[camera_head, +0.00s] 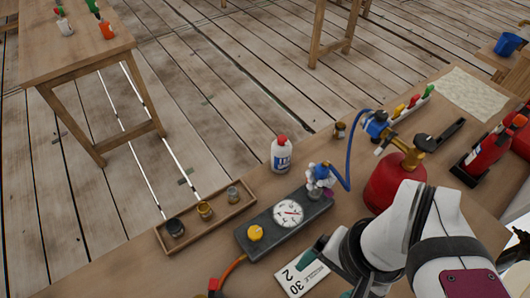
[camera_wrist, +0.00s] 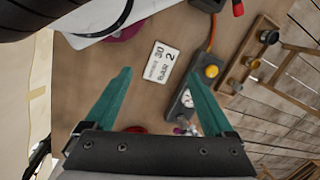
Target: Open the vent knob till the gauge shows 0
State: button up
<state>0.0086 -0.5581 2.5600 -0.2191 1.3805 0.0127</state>
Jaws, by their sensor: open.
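A dark grey box (camera_head: 257,246) lies on the bench and bears a round white gauge (camera_head: 289,213) and a yellow knob (camera_head: 255,233). The gauge has a thin dark needle, but its reading is too small to tell. In the wrist view the yellow knob (camera_wrist: 211,71) and gauge (camera_wrist: 187,99) show beside the right fingertip. No label marks which knob is the vent. My gripper (camera_wrist: 158,73) has teal fingers, open wide with nothing between them. In the head view it is right of the box, above the bench and apart from the knob.
A blue-topped fitting (camera_head: 321,173) at the box's far end joins a blue hose (camera_head: 349,150) to a red cylinder (camera_head: 385,184). A white card (camera_head: 301,280) reading 30 and 2 lies near my gripper. A tray of small pots (camera_head: 204,212) and a white bottle (camera_head: 281,154) stand nearby.

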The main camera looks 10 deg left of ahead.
jog(key=shift+h, duration=0.6)
jog(key=w+a, duration=0.1)
jog(key=w, duration=0.1)
jog(key=w+a, duration=0.2)
jog(key=w, duration=0.1)
jog(key=w+a, duration=0.2)
jog(key=shift+w+a+r, duration=0.25)
jog(key=shift+w+r, duration=0.05)
jog(key=shift+r, duration=0.05)
jog(key=shift+c, duration=1.2)
send_over(255, 232)
notch_tip(255, 232, down, 2)
jog(key=shift+h, duration=0.3)
notch_tip(255, 232, down, 16)
jog(key=shift+r, duration=0.25)
grip_shut()
